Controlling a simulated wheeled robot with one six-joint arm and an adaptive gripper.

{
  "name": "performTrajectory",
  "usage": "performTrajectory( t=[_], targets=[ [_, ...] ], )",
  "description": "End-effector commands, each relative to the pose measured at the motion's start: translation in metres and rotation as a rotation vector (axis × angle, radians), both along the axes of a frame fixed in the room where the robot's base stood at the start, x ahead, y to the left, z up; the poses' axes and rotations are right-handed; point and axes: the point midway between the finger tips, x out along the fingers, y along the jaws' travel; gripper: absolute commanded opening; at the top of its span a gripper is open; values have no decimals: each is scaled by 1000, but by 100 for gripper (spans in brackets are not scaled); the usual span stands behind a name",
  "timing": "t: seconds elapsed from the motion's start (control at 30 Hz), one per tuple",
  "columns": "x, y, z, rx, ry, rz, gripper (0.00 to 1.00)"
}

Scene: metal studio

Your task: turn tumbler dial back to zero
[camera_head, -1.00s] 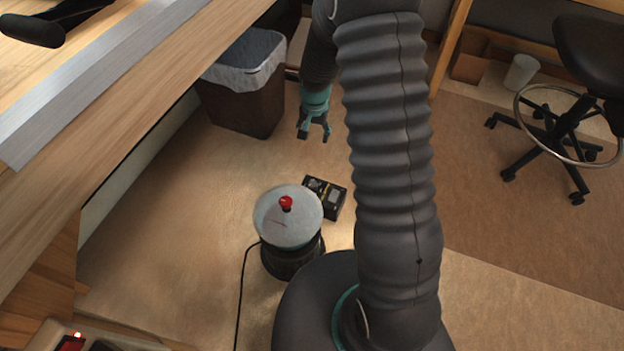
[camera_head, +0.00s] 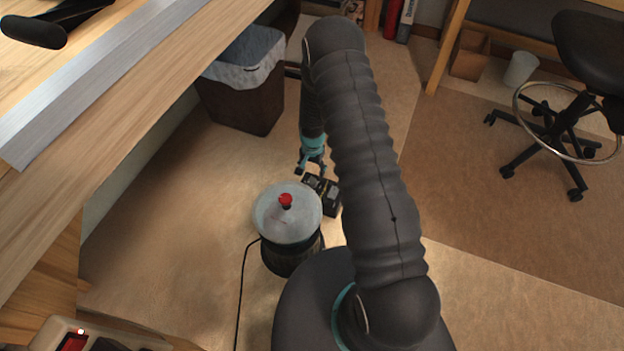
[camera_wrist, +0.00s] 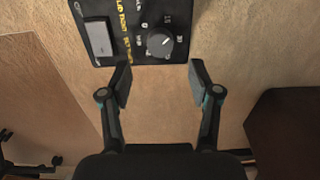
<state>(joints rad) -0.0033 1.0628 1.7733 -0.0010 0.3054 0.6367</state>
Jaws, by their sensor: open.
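The tumbler (camera_head: 287,222) is a dark round drum with a translucent lid and a red knob on top, standing on the floor. Behind it on the right lies its black control box (camera_head: 328,196). In the wrist view the dial (camera_wrist: 160,43) is a dark round knob with a pale pointer mark, ringed by printed numbers on the box face. The pointer's exact reading is too small to tell. My gripper (camera_head: 311,172) is just above the box; in the wrist view its open, empty fingers (camera_wrist: 160,82) are apart, with the dial ahead between them, not touching it.
A wooden bench (camera_head: 110,110) runs along the left. A brown bin (camera_head: 243,95) with a liner stands behind. A black cord (camera_head: 240,290) runs along the floor by the tumbler. A stool (camera_head: 565,130) is at far right. The floor between is open.

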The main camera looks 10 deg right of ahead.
Motion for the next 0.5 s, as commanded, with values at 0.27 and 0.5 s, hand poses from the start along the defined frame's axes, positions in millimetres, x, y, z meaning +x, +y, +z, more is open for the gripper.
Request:
performTrajectory(
  t=[0.27, 0.5],
  targets=[
    [-1, 0, -47, 0, 3, 0, 62],
    [0, 0, -65, 0, 0, 0, 62]
  ],
)
